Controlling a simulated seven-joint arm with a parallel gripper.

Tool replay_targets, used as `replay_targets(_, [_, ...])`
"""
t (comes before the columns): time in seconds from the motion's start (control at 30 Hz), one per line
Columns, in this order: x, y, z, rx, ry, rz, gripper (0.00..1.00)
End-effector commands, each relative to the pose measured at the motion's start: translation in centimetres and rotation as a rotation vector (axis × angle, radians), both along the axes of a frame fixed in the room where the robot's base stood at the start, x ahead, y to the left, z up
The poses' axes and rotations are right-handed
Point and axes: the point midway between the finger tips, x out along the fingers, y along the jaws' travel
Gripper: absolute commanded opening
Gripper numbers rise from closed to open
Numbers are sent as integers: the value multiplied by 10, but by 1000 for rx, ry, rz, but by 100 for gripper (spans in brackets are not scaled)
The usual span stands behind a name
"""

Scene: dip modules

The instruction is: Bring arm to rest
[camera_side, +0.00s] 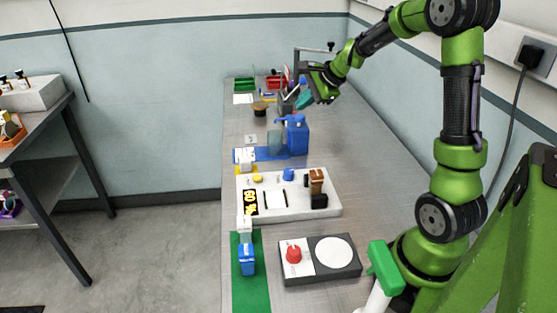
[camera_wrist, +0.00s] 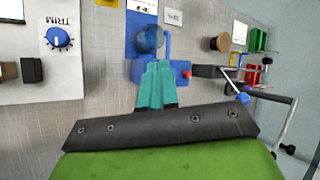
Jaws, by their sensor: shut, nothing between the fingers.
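My gripper (camera_side: 304,99) is at the end of my green arm, above the far part of the metal bench. In the wrist view its teal fingers (camera_wrist: 156,86) are together with nothing between them. The gripper appears apart from the bottle.
A grey stand (camera_side: 297,62) rises close behind the gripper. Green (camera_side: 245,83) and red (camera_side: 273,81) bins sit at the far end. A white panel (camera_side: 280,206) with a blue knob (camera_side: 289,174) and a dark device with a white disc (camera_side: 333,252) lie nearer. A wall borders the right.

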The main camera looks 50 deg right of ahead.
Motion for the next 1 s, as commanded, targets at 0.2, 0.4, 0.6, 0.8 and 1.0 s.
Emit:
replay_targets(0.2, [-53, 102, 28, -277, 38, 517, 0])
replay_targets(0.4, [-124, 184, 43, -579, 25, 994, 0])
replay_targets(0.6, [-177, 225, 50, -816, -33, 1268, 0])
replay_targets(0.8, [-192, 243, 63, -899, -117, 1318, 0])
replay_targets(1.0, [-192, 246, 65, -901, -127, 1324, 0])
